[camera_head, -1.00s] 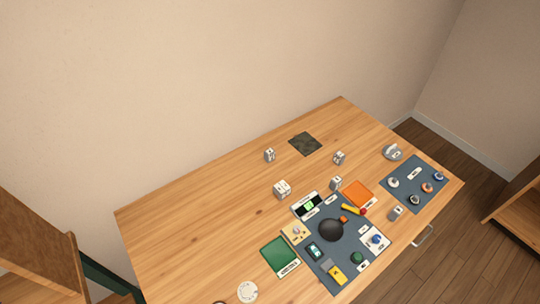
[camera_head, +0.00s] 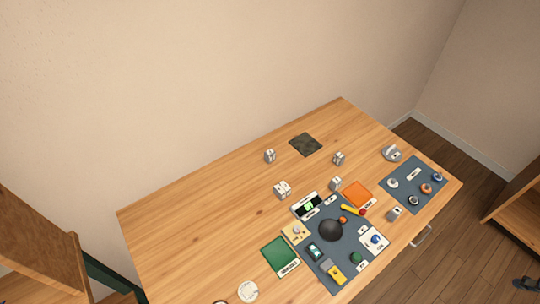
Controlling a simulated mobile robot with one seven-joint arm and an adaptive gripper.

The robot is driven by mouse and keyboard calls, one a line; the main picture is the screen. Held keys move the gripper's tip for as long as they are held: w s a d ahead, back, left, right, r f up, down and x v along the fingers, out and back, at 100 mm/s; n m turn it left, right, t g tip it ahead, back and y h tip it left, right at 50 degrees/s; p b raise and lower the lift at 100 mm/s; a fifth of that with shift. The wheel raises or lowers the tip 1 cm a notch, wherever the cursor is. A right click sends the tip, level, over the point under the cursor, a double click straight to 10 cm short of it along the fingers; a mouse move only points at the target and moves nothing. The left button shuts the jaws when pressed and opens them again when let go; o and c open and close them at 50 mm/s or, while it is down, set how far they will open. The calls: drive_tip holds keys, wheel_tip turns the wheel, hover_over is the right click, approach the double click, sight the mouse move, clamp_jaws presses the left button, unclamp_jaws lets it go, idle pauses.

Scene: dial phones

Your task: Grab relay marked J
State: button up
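Several small grey-white blocks with dark marks, which look like the relays, stand on the wooden table (camera_head: 190,225). One block (camera_head: 269,156) is at the back left and another block (camera_head: 339,158) at the back right. A larger-looking block (camera_head: 282,190) is left of the middle, and a block (camera_head: 335,183) stands near the orange pad. One more block (camera_head: 395,213) is between the two blue mats. Their letters are too small to read, so I cannot tell which is J. A dark part, apparently my gripper (camera_head: 525,285), shows at the lower right edge, away from the table; its fingers are unclear.
A blue mat (camera_head: 322,262) holds a black round thing (camera_head: 331,230) and several small parts. A second blue mat (camera_head: 405,202) with round parts lies right. Orange (camera_head: 358,194) and green (camera_head: 280,256) pads and a dark square (camera_head: 306,144) lie nearby. The table's left is mostly clear.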

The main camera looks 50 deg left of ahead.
sight(270, 152)
drive_tip(key=w+a+n+g+y+p, duration=0.1)
drive_tip(key=w+a+n, duration=0.1)
drive_tip(key=w+a, duration=0.5)
drive_tip(key=w+a+n+p, duration=0.1)
drive_tip(key=w+a+n, duration=0.15)
drive_tip(key=a, duration=0.75)
drive_tip(key=w+a+n+g+y+p, duration=0.1)
drive_tip(key=w+a+n+p, duration=0.1)
drive_tip(key=w+a, duration=0.5)
drive_tip(key=a+f+n+g+p, duration=0.1)
drive_tip(key=a+f+n, duration=0.15)
drive_tip(key=a, duration=0.85)
drive_tip(key=a+f+n+g+p, duration=0.1)
drive_tip(key=a+f, duration=0.3)
drive_tip(key=a, duration=0.6)
drive_tip(key=s+a+f+n+p, duration=0.1)
drive_tip(key=s+a+f, duration=0.3)
drive_tip(key=a, duration=0.5)
drive_tip(key=s+a+f+n+g+p, duration=0.1)
drive_tip(key=s+a+f+n, duration=0.2)
drive_tip(key=s+a+f, duration=0.2)
drive_tip(key=s+a+f+n+p, duration=0.1)
drive_tip(key=s+a+f, duration=0.4)
drive_tip(key=a+f, duration=0.4)
drive_tip(key=a, duration=0.5)
drive_tip(key=shift+a+f+n, duration=0.15)
drive_tip(key=shift+f+n, duration=0.1)
drive_tip(key=shift+n, duration=0.15)
drive_tip(key=shift+f, duration=0.1)
